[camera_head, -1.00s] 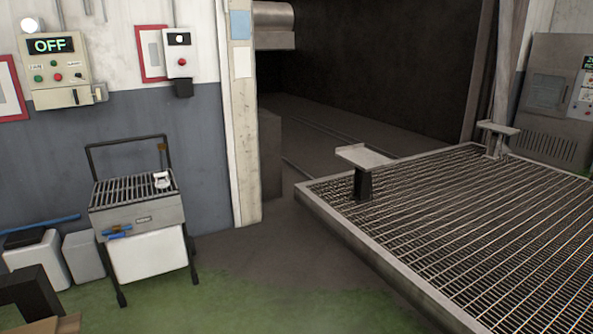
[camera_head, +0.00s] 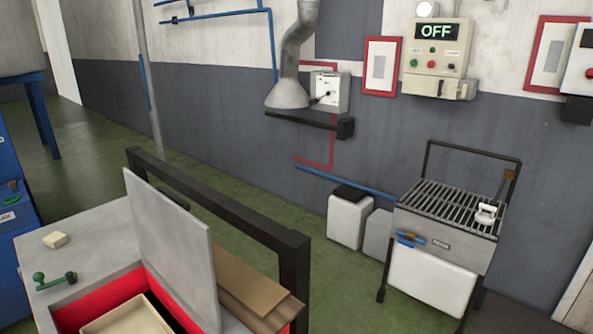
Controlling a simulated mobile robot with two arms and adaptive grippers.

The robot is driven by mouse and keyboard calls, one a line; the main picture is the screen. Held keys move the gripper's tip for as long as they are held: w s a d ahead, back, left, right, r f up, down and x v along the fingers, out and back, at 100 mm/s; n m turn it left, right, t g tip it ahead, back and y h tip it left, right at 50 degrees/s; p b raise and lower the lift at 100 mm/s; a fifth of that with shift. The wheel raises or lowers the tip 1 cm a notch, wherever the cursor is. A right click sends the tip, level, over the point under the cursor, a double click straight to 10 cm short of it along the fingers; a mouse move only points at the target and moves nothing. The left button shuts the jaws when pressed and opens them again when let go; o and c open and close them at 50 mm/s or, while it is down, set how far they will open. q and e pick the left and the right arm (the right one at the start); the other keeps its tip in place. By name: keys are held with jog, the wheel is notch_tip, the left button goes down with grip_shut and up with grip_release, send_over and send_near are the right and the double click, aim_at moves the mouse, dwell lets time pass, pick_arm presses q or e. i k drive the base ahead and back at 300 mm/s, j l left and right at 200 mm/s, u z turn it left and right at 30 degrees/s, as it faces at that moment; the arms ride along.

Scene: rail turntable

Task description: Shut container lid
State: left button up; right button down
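A container (camera_head: 68,315) with red inner walls stands at the bottom left of the head view, set in a grey-topped bench. Its flat grey lid (camera_head: 172,250) stands open, nearly upright, on the container's right side. A beige tray (camera_head: 128,318) shows inside, cut off by the bottom edge. Neither of my grippers shows in the view, so their state and their distance from the lid cannot be seen.
A small beige block (camera_head: 55,240) and a green-knobbed handle (camera_head: 54,281) are on the bench top. A dark frame (camera_head: 225,205) stands behind the lid, with brown boards (camera_head: 252,290) beside it. A grated cart (camera_head: 440,235) is at right. Green floor lies between.

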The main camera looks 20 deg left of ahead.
aim_at(177, 243)
jog(key=i+l+u, duration=0.15)
jog(key=u, duration=0.35)
jog(key=i+l+u, duration=0.3)
jog(key=u, duration=0.15)
jog(key=i+l+u, duration=0.2)
jog(key=u, duration=0.3)
jog(key=l+u, duration=0.5)
jog(key=i+l+u, duration=0.1)
jog(key=l+u, duration=0.65)
jog(key=l, duration=0.15)
jog(key=l+u, duration=0.3)
jog(key=l, duration=0.2)
